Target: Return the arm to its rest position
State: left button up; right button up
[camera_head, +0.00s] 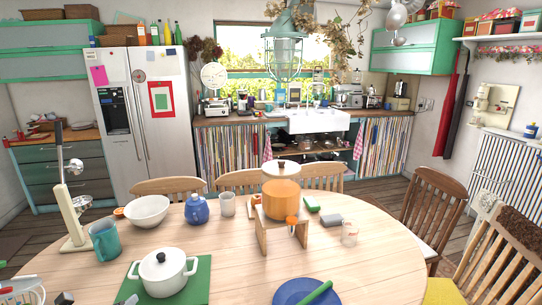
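At the bottom left edge, a white and red part (20,287) and two small grey pieces show, cut off by the frame. They look like my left arm and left gripper (95,299), low by the near edge of the round wooden table (215,255). Too little shows to tell if the gripper is open or shut. A white lidded pot (163,273) on a green mat (200,285) is close to its right. My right arm and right gripper are not in view.
The table holds a white bowl (147,211), teal mug (104,240), blue teapot (197,210), orange pot (281,199) on a wooden stand (263,232), glass jar (349,233) and blue plate (295,291). Chairs (432,206) surround it. The table's right part is clear.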

pick_arm(q)
jog(key=s+d+f+n+g+h, duration=0.1)
jog(key=s+d+f+n+g, duration=0.3)
jog(key=s+n, duration=0.45)
jog(key=s+d+f+n+g+h, duration=0.1)
jog(key=s+d+f+n, duration=0.6)
jog(key=n, duration=0.2)
jog(key=s+d+f+n+g+h, duration=0.1)
jog(key=s+d+f+n+g, duration=0.2)
jog(key=s+d+f+n, duration=0.35)
jog(key=s+a+f+n+g+b, duration=0.1)
jog(key=s+f+b, duration=0.15)
jog(key=f, duration=1.35)
jog(key=s+a+f+n+b, duration=0.15)
jog(key=f+b, duration=0.25)
jog(key=f, duration=1.2)
jog(key=s+a+f+g+b, duration=0.1)
jog(key=s+a+f+b, duration=0.1)
jog(key=s+f, duration=1.2)
notch_tip(320, 180, down, 4)
jog(key=shift+s+a+f+g+b, duration=0.2)
jog(key=shift+s+g+b, duration=0.15)
jog(key=shift+b, duration=0.4)
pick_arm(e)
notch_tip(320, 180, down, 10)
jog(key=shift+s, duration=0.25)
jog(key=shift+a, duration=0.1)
